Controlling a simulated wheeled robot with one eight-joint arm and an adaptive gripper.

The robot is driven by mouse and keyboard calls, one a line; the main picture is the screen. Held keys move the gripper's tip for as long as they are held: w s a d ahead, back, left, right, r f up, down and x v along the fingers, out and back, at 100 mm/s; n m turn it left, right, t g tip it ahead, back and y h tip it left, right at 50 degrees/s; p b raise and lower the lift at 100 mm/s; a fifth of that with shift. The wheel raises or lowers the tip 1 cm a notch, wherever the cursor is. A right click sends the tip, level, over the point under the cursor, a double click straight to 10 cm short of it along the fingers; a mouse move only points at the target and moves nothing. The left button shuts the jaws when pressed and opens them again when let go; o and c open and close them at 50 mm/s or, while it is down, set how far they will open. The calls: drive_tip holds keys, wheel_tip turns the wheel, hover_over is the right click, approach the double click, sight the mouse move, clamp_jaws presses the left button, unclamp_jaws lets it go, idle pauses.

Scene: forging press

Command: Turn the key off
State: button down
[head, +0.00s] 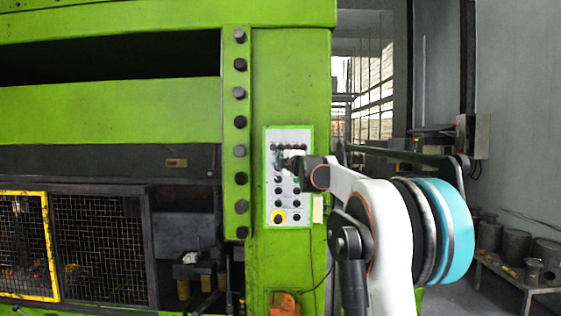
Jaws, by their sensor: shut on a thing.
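The control panel (270,208) is a pale upright plate with rows of dark buttons and one yellow-ringed button (279,216), set on the green press column. My gripper (284,160) is at the upper part of the panel, just below its top row of buttons. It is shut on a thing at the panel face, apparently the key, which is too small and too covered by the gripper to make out. Which way the key points cannot be seen. My arm reaches in from the right and hides part of the panel's right side.
The green press (120,105) fills the left, with a column of dark bolts beside the panel. A yellow-framed mesh guard (48,245) stands at lower left. A low table (500,272) with metal cylinders is at lower right. An orange box (284,304) sits below the panel.

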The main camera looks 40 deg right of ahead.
drive_tip(key=shift+n, duration=0.4)
drive_tip(key=c, duration=1.4)
unclamp_jaws()
drive_tip(key=v, duration=1.2)
drive_tip(key=shift+r, duration=0.2)
